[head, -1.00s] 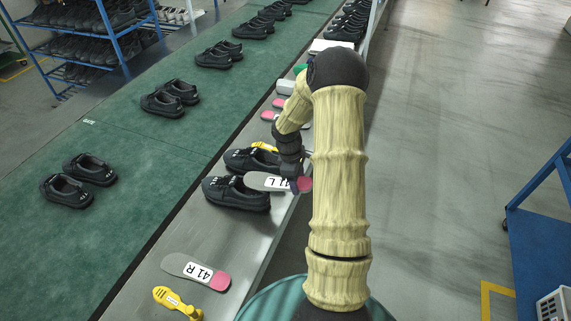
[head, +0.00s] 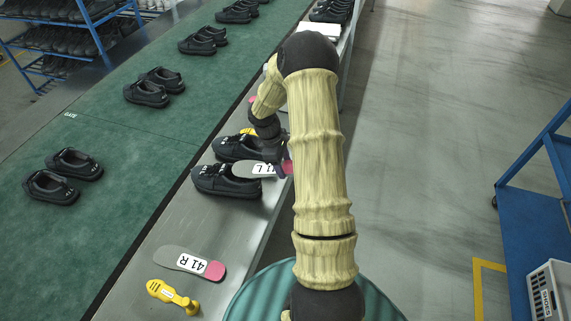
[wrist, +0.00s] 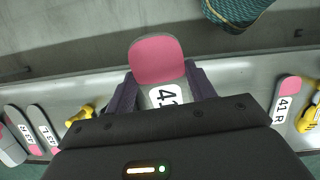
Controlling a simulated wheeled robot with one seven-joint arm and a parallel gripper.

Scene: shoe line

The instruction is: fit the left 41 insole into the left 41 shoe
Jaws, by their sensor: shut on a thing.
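My gripper (head: 281,160) is shut on the left 41 insole (head: 240,171), a grey sole with a pink heel and a white label. In the wrist view the pink heel (wrist: 156,60) and part of the label show between the fingers of my gripper (wrist: 162,88); the toe is hidden. In the head view the insole lies over the right part of two black shoes, the nearer (head: 225,182) and the farther (head: 233,148), on the metal ledge. It looks held above them. I cannot read which shoe is left. My arm hides part of the area.
The 41 R insole (head: 182,259) and a yellow tool (head: 171,296) lie on the ledge (head: 148,262) in front. Another yellow thing (head: 249,131) shows at the farther shoe. More shoe pairs stand on the green belt (head: 110,190) at left. A blue cart (head: 528,225) stands at right.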

